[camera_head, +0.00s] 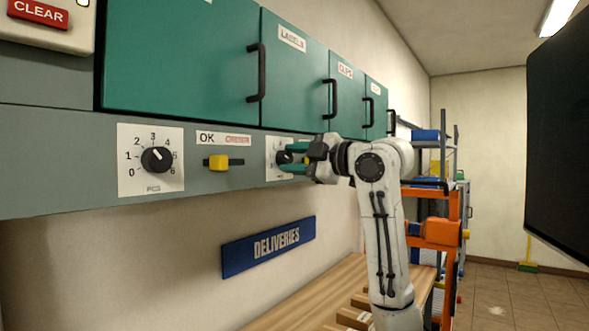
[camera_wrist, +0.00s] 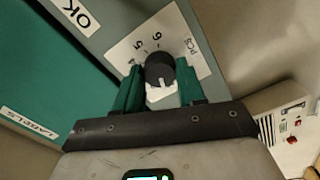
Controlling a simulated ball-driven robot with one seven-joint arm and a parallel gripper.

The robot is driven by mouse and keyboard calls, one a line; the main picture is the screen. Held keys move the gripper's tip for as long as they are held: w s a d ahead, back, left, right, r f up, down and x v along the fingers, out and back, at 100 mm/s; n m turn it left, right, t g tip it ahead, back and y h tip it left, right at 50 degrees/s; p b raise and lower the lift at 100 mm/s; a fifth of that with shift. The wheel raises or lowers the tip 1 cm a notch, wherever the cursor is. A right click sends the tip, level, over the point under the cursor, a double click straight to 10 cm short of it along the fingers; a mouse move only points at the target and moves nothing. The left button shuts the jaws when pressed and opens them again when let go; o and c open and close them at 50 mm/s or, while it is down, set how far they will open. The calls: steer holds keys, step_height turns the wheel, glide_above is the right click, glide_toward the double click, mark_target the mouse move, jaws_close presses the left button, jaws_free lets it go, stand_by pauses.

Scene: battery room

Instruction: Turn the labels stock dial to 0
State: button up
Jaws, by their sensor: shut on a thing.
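The labels stock dial is a black knob (camera_head: 284,158) on a white number plate (camera_head: 273,172), under the green door marked LABELS (camera_head: 292,60). My gripper (camera_head: 291,158) is shut on this knob, with one green finger on either side. The wrist view shows the knob (camera_wrist: 160,70) between the two fingers. On the plate (camera_wrist: 122,52) there, 6, 5 and what looks like 4 show, with PCS beside them. The lower numbers are hidden. A pale mark shows on the knob's near side, but I cannot tell which number the pointer is on.
Left of it are a yellow OK/ORDER slider (camera_head: 219,162) and another PCS dial (camera_head: 157,159). Black door handles (camera_head: 257,73) stick out above. A blue DELIVERIES sign (camera_head: 268,246) and a wooden bench (camera_head: 308,296) are below. A dark panel (camera_head: 556,140) stands at right.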

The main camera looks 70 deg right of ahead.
steer(key=n+b, duration=0.2)
steer(key=n, duration=0.3)
steer(key=shift+f+n+b, duration=0.15)
steer(key=shift+n+b, duration=0.15)
steer(key=shift+b, duration=0.1)
steer(key=shift+n+b, duration=0.8)
steer(key=shift+n, duration=1.3)
steer(key=o, duration=1.1)
steer(key=shift+c, duration=0.2)
steer(key=shift+s, duration=0.1)
steer(key=b+v, duration=0.1)
steer(key=v, duration=0.9)
steer(key=shift+s, duration=0.3)
